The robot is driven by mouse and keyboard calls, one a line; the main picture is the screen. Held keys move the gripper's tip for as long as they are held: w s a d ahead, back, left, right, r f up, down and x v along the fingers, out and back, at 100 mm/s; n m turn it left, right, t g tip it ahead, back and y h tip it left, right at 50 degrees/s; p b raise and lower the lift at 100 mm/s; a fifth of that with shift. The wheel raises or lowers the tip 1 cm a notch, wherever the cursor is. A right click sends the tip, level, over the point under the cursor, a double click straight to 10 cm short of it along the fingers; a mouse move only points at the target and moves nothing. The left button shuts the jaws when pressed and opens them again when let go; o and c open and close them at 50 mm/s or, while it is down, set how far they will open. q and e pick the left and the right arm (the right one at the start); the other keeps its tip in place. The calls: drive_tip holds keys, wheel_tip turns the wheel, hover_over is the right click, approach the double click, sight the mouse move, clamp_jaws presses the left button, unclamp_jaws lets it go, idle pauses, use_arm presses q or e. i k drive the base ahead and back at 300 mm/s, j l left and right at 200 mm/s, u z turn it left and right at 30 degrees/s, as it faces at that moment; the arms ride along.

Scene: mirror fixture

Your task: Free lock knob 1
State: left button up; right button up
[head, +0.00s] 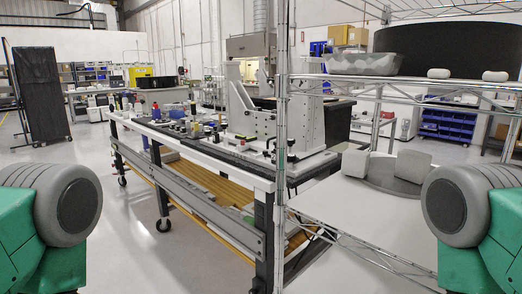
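A white mirror fixture (258,112) with upright side plates stands on the dark top of a wheeled workbench (190,165) at mid-picture. Small dark and coloured parts, some knob-like, sit around its base and along the bench, but they are too small to tell which is lock knob 1. A rack post crosses in front of the fixture and hides part of it. Only green and grey links of my two arms show at the lower left and right edges. Neither gripper is in view, so nothing shows of what they hold.
A wire shelf rack (284,130) stands close at right, partly before the bench. Its upper shelf holds a grey faceted object (363,63) and a large black round object (455,45). Grey blocks (411,166) lie on its lower shelf. Open floor (120,235) lies left of the bench.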

sight(208, 133)
drive_tip(key=u, duration=0.35)
drive_tip(key=i+j+u, duration=0.2)
drive_tip(key=i+u, duration=0.6)
drive_tip(key=i, duration=2)
drive_tip(key=i+j+z, duration=0.2)
drive_tip(key=i, duration=0.3)
drive_tip(key=i+z, duration=0.2)
drive_tip(key=i, duration=0.35)
drive_tip(key=i+j+z, duration=0.15)
drive_tip(key=i+j, duration=0.15)
drive_tip(key=i, duration=0.15)
